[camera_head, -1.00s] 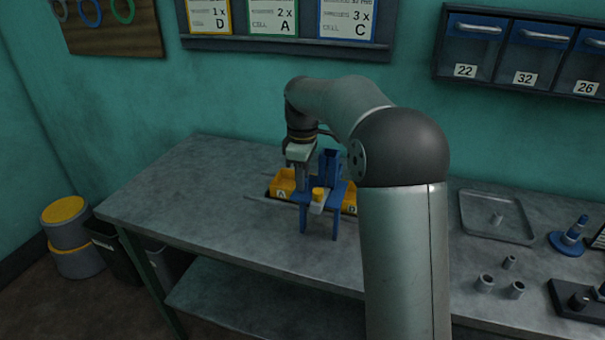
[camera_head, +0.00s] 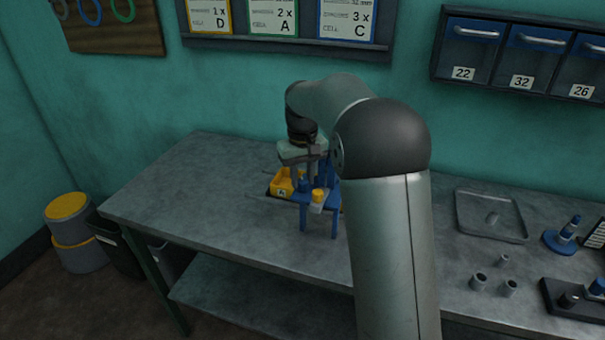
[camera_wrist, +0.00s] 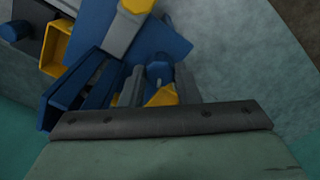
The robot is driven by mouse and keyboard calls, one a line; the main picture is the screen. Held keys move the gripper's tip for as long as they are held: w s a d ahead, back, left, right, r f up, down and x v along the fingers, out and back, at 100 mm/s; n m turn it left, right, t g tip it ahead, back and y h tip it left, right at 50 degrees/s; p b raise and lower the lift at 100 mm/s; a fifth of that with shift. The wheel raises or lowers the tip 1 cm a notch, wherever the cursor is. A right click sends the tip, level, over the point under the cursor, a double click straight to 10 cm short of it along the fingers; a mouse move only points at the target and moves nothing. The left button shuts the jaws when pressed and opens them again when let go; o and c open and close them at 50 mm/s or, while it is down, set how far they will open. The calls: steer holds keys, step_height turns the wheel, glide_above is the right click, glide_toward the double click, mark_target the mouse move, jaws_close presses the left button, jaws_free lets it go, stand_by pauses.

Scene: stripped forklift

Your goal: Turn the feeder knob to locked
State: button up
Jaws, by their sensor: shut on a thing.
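The blue feeder (camera_head: 334,212) stands on the grey bench, with a yellow bin (camera_head: 283,184) at its left side. A grey part with a yellow cap (camera_head: 318,196) sits at its front; it also shows at the top of the wrist view (camera_wrist: 118,32). My gripper (camera_head: 303,182) reaches down onto the feeder's top from behind. In the wrist view, my gripper's fingers (camera_wrist: 159,80) are shut on a blue rounded part, which looks like the feeder knob (camera_wrist: 158,71). A yellow piece shows just below it between the fingers. The knob's lock marking cannot be seen.
The bench's left part (camera_head: 190,190) is clear. A metal tray (camera_head: 490,238), several small grey cylinders and a blue cone-like piece (camera_head: 562,238) lie to the right. My arm hides the middle of the bench. Drawers (camera_head: 535,55) hang on the wall.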

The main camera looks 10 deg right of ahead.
mark_target(303, 180)
steer(key=m+p, duration=0.1)
steer(key=m, duration=0.4)
steer(key=shift+r+m, duration=0.1)
steer(key=shift+m, duration=0.2)
stand_by(0.4)
steer(key=o, duration=1)
steer(key=shift+c, duration=0.2)
step_height(303, 180, up, 17)
steer(key=shift+r, duration=0.15)
